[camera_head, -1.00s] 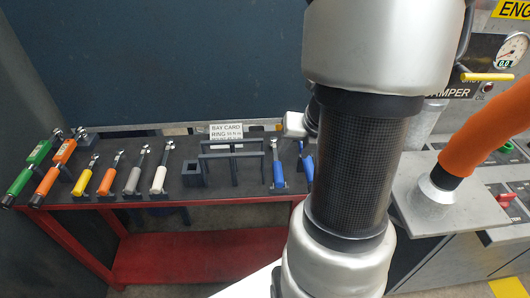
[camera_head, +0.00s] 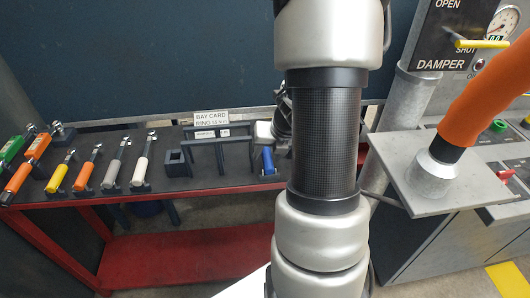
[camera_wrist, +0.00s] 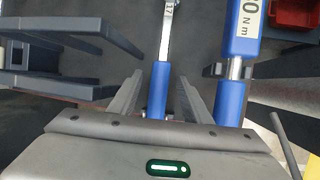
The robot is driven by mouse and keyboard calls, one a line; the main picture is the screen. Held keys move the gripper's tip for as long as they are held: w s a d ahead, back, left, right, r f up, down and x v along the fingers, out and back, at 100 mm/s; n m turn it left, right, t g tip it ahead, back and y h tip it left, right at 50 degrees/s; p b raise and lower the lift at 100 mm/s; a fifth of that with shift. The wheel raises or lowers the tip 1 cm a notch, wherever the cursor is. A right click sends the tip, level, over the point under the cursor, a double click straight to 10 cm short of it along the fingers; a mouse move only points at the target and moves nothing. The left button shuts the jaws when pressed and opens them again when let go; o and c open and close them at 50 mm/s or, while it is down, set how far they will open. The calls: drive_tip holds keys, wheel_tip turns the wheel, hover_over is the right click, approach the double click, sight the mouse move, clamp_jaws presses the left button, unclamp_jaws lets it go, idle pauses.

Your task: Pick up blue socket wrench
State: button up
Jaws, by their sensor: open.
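The blue socket wrench (camera_wrist: 157,88) lies between the two fingers of my open gripper (camera_wrist: 160,78) in the wrist view, its silver shaft marked 17 pointing away. There are gaps on both sides of its blue handle, and I cannot tell how far the fingers reach down around it. A thicker blue torque wrench (camera_wrist: 242,30) with an "N m" label lies just right of the right finger. In the head view, a blue handle (camera_head: 267,161) shows on the bench beside my arm; my gripper there is mostly hidden by the arm.
The dark bench top (camera_head: 205,181) holds green, orange, yellow and white-handled tools at left. A dark rack (camera_head: 222,150) stands close left of the wrench. A red bin (camera_wrist: 293,12) is at upper right in the wrist view.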

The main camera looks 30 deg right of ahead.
clamp_jaws()
drive_tip(key=shift+r, duration=0.1)
idle(0.3)
